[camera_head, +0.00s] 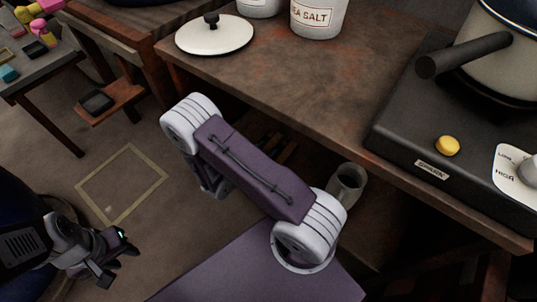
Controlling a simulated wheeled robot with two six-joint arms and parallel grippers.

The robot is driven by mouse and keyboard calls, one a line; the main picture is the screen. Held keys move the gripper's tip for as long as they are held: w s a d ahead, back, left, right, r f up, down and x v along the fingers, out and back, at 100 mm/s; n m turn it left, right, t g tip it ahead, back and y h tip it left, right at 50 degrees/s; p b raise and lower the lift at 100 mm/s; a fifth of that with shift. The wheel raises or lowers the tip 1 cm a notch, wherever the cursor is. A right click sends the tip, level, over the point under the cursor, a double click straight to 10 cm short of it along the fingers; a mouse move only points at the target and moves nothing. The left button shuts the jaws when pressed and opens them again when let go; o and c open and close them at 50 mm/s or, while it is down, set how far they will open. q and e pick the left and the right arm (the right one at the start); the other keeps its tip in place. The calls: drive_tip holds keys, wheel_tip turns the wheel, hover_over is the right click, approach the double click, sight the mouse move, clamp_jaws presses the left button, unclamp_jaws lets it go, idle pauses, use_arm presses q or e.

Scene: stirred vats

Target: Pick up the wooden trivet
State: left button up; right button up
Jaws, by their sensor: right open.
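Brown wooden slats (287,150), which may be the wooden trivet, show in the dark space under the counter. They are partly hidden behind my right arm, and I cannot make out their full shape. My right arm (255,170) reaches up from the bottom and folds in front of the counter edge. A grey wrist part shows under its upper bend, but the right gripper's fingers are hidden behind the arm. My left gripper (120,262) is at the lower left over the floor, its fingers apart with nothing between them, far from the slats.
On the wooden counter (290,75) stand a white lid (215,36), a sea salt jar (318,18) and a black burner (400,120) with a handled pot (498,65). A side table (35,62) holds small coloured blocks. A taped square (122,184) marks clear floor.

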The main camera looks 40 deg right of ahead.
drive_tip(key=shift+x, duration=0.8)
drive_tip(key=shift+d, duration=0.1)
clamp_jaws()
